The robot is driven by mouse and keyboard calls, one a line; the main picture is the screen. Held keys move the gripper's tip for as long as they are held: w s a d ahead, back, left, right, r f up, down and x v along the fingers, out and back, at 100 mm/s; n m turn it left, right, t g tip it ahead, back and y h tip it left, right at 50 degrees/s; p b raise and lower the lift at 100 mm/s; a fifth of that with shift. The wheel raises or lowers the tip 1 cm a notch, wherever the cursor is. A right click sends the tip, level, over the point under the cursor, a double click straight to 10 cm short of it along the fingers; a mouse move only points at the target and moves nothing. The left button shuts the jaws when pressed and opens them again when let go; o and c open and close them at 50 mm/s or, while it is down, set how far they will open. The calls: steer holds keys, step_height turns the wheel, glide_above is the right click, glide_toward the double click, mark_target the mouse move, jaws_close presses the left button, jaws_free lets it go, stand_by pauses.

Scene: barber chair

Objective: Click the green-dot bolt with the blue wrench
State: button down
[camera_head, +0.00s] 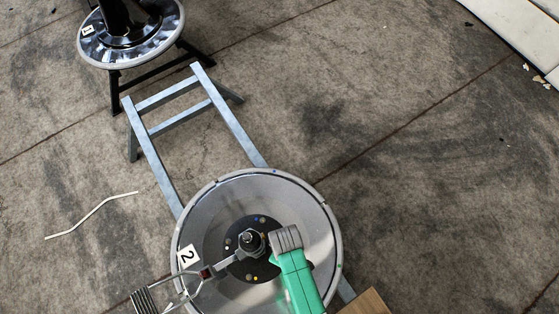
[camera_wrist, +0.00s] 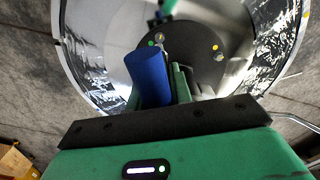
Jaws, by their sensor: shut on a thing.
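My gripper (camera_head: 286,240), green with a grey end, is over the right part of the round plate beside the dark hub. In the wrist view my gripper (camera_wrist: 168,85) is shut on the blue wrench (camera_wrist: 147,75). Only its thick blue cylindrical part shows clearly; its working end is hidden. A green dot (camera_wrist: 151,43) shows on the dark hub (camera_wrist: 197,62) just beyond the blue part, with a yellow dot beside it. In the head view the hub (camera_head: 238,270) carries several coloured dots. I cannot tell whether the wrench touches a bolt.
The plate (camera_head: 220,187), labelled 2, rests on a grey metal frame (camera_head: 145,150). A grey metal part with a striped end (camera_head: 145,300) reaches from the lower left towards the hub. Another round base (camera_head: 90,45), labelled 1, stands far left. A cardboard box (camera_head: 368,302) is lower right.

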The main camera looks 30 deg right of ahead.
steer(key=shift+s+r+p, duration=0.1)
steer(key=shift+r+p, duration=0.2)
steer(key=shift+p, duration=0.1)
steer(key=shift+f+b, duration=2.35)
steer(key=shift+f, duration=1.05)
steer(key=shift+r, duration=0.1)
steer(key=shift+p, duration=0.45)
steer(key=shift+f+b, duration=0.45)
steer(key=shift+f, duration=0.3)
steer(key=shift+r+m+p, duration=0.15)
steer(key=shift+m+p, duration=0.35)
steer(key=shift+m, duration=1.8)
